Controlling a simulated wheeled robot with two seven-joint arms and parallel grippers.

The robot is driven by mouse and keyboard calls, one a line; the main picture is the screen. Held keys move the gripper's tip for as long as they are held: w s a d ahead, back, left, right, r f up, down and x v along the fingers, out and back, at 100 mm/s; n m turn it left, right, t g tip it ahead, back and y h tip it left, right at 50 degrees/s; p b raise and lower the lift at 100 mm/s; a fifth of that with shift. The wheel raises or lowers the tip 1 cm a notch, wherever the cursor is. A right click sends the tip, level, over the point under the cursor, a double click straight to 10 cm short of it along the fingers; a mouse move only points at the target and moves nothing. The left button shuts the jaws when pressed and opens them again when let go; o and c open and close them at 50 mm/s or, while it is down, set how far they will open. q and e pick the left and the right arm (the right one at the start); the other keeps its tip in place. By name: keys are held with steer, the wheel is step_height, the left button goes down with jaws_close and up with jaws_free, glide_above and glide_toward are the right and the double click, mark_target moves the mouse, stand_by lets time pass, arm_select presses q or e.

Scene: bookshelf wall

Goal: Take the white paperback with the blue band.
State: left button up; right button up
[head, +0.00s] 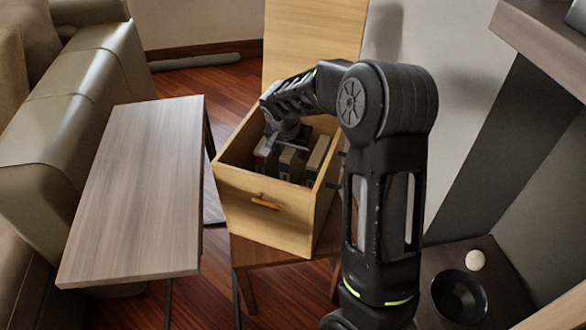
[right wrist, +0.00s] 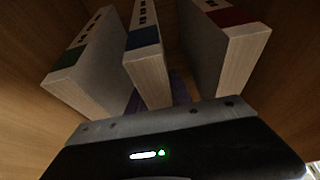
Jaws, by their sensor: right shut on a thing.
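The white paperback with the blue band (right wrist: 148,62) stands spine-up in the middle of three white books in the right wrist view. They are inside an open wooden box (head: 240,198). My right gripper (head: 286,140) reaches down into the box over the books. In the right wrist view the gripper body (right wrist: 165,130) covers the near end of the blue-banded book, and the fingertips are hidden. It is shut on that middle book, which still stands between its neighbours. My left gripper is not in view.
A green-banded book (right wrist: 90,60) and a red-banded book (right wrist: 228,50) flank the middle one, close to the box walls. The box's raised lid (head: 312,45) is behind. A bare table (head: 140,190) stands left, beside a sofa (head: 75,120).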

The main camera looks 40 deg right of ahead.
jaws_close()
stand_by(0.8)
